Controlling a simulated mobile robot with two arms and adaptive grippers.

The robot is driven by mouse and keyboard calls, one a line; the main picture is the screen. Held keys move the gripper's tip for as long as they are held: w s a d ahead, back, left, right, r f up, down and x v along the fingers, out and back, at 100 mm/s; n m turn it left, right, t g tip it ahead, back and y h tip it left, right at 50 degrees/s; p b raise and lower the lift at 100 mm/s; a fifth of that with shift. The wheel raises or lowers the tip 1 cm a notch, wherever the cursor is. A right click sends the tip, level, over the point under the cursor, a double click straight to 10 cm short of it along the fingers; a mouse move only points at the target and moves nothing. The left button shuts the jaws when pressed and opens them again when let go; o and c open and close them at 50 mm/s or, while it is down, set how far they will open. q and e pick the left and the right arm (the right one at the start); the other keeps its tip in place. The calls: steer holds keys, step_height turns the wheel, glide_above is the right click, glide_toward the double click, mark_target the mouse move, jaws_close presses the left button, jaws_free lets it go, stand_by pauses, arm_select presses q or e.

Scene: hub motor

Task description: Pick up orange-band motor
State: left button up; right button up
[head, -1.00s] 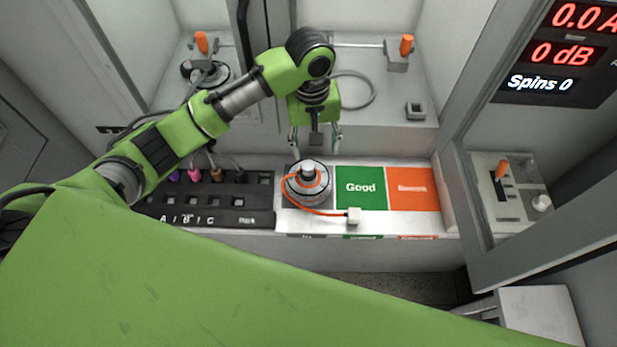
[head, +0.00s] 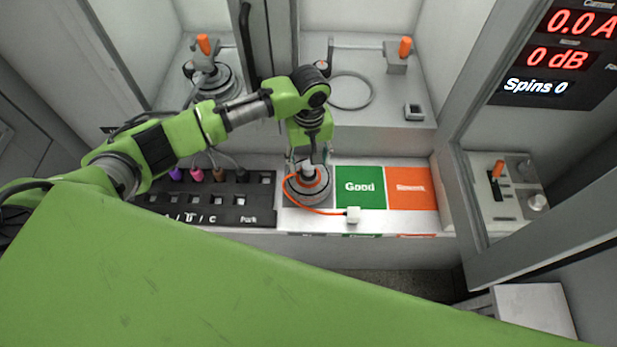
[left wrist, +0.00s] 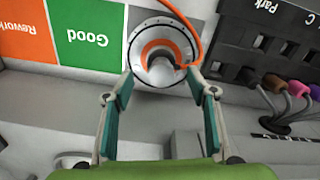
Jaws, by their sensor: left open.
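The orange-band motor (head: 307,186) is a grey disc with an orange ring, a central shaft and an orange cable. The cable ends in a white plug (head: 353,214). In the left wrist view the motor (left wrist: 146,70) is at top middle. My left gripper (head: 308,167) is over the motor, pointing down. In the left wrist view its open fingers (left wrist: 160,88) are on either side of the motor's central hub; contact cannot be told. My right gripper is not in view.
The green Good pad (head: 360,187) and orange Rework pad (head: 411,188) lie right of the motor. A black connector strip (head: 210,203) with coloured plugs lies left. Another motor (head: 215,82) sits in the left bay behind. A control box (head: 505,195) stands at right.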

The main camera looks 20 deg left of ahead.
mark_target(309, 164)
arm_select(q)
steer(key=shift+s+f, duration=0.15)
steer(key=shift+f, duration=1.55)
steer(key=shift+c, duration=0.3)
steer(key=c, duration=1.2)
steer(key=shift+r, duration=0.15)
jaws_close()
